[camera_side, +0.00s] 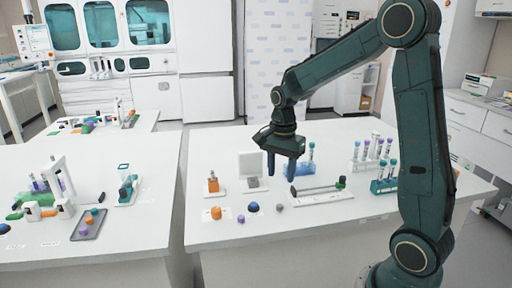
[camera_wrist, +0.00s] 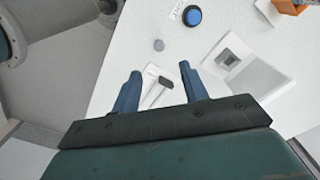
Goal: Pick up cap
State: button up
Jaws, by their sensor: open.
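Several small caps lie on the front of the white table in the side view: an orange cap (camera_side: 216,213), a purple cap (camera_side: 241,219), a blue cap (camera_side: 253,207) and a grey cap (camera_side: 279,208). The wrist view shows the blue cap (camera_wrist: 193,16) near the top and the grey cap (camera_wrist: 158,45) just beyond the fingertips. My gripper (camera_side: 281,172) is open with nothing between its fingers, which point down above the table, behind the grey cap in the side view. It also shows in the wrist view (camera_wrist: 160,72).
A rod-like track (camera_side: 318,189) on a white base lies right of the grey cap. An orange bottle (camera_side: 213,184) and a white stand (camera_side: 252,172) stand to the left. Tube racks (camera_side: 383,186) with several tubes stand to the right. The table's front strip is mostly clear.

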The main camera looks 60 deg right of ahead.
send_over(279, 206)
jog(key=shift+d+f, duration=0.15)
jog(key=shift+f, duration=1.2)
jog(key=shift+d+f, duration=0.1)
jog(key=shift+f, duration=1.2)
jog(key=shift+a+f, duration=0.15)
jog(key=shift+f, duration=2.4)
jog(key=c, duration=0.8)
